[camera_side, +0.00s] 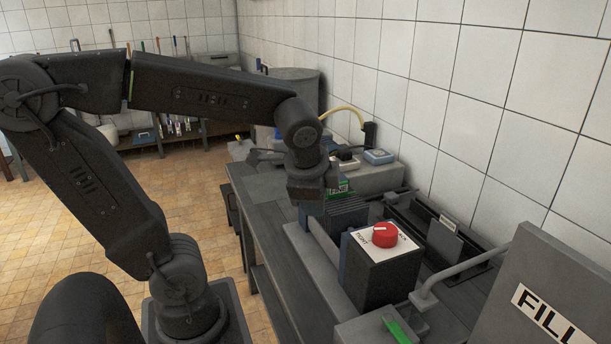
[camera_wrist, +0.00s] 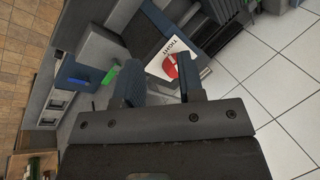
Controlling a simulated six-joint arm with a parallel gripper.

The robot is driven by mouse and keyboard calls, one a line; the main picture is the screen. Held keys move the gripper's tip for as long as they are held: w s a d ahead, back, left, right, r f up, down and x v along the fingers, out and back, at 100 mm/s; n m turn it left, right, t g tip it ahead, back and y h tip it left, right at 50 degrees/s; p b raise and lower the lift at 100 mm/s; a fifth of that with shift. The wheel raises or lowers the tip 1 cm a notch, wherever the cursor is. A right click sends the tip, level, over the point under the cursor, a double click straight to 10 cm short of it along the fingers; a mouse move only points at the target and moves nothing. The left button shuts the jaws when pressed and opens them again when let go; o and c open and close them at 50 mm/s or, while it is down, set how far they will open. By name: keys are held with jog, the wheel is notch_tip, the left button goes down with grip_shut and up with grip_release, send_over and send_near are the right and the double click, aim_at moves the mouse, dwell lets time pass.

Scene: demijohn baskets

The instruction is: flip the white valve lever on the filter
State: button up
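My gripper (camera_wrist: 160,82) is open in the wrist view, its two dark fingers apart with nothing between them. I cannot pick out the white valve lever or the filter with certainty in either view. A small whitish part (camera_side: 346,164) sits behind the gripper on the grey unit, too small to identify.
A red knob (camera_side: 385,235) on a white plate tops a dark box; it also shows beyond the fingers in the wrist view (camera_wrist: 171,66). A green handle (camera_side: 398,330) and a FILL panel (camera_side: 545,310) stand in front. A tiled wall bounds the right.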

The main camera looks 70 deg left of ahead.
jog(key=w+a+m+g+y, duration=0.1)
jog(key=w+a+m, duration=0.1)
jog(key=a+m, duration=0.1)
jog(key=w+a+f+m+g+y, duration=0.1)
jog(key=w+a+m+y, duration=0.1)
jog(key=w+a+m, duration=0.1)
jog(key=w+a+f+m+g+y, duration=0.1)
jog(key=w+a+m+y, duration=0.1)
jog(key=a+m, duration=0.2)
jog(key=shift+w+a+f+m, duration=0.1)
jog(key=shift+w+a+m, duration=0.1)
jog(key=shift+a, duration=0.45)
jog(key=shift+w+a+m, duration=0.1)
jog(key=shift+w+a, duration=0.05)
jog(key=shift+a, duration=0.45)
grip_shut()
jog(key=shift+w+a+m+y, duration=0.3)
jog(key=shift+a+m, duration=0.1)
jog(key=shift+a, duration=0.1)
jog(key=shift+f, duration=0.1)
